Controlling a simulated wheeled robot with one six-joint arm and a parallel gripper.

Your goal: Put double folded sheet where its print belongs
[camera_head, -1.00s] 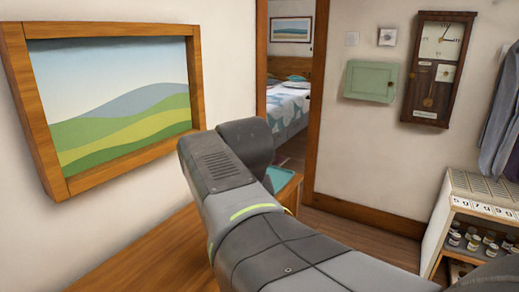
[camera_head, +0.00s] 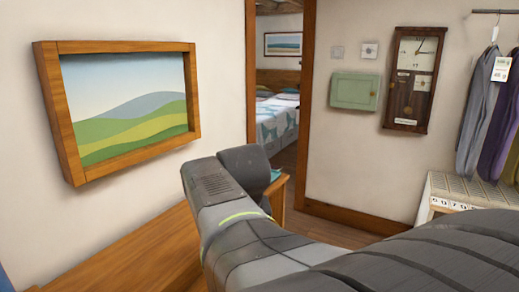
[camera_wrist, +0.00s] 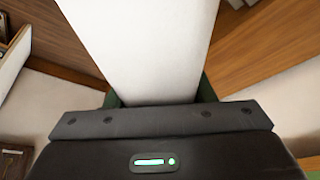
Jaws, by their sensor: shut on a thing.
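A plain white folded sheet (camera_wrist: 145,45) fills the upper middle of the wrist view. It runs away from my gripper (camera_wrist: 158,98), which is shut on its near end. No print shows on the side facing the wrist camera. In the head view, my arm crosses the lower middle and hides my gripper and the sheet.
A framed hill picture (camera_head: 125,115) hangs left above a wooden surface (camera_head: 140,250). A doorway shows a bed (camera_head: 277,118). On the right wall are a green box (camera_head: 354,91), a clock (camera_head: 414,80) and hanging clothes (camera_head: 490,115). A numbered shelf (camera_head: 450,190) stands below.

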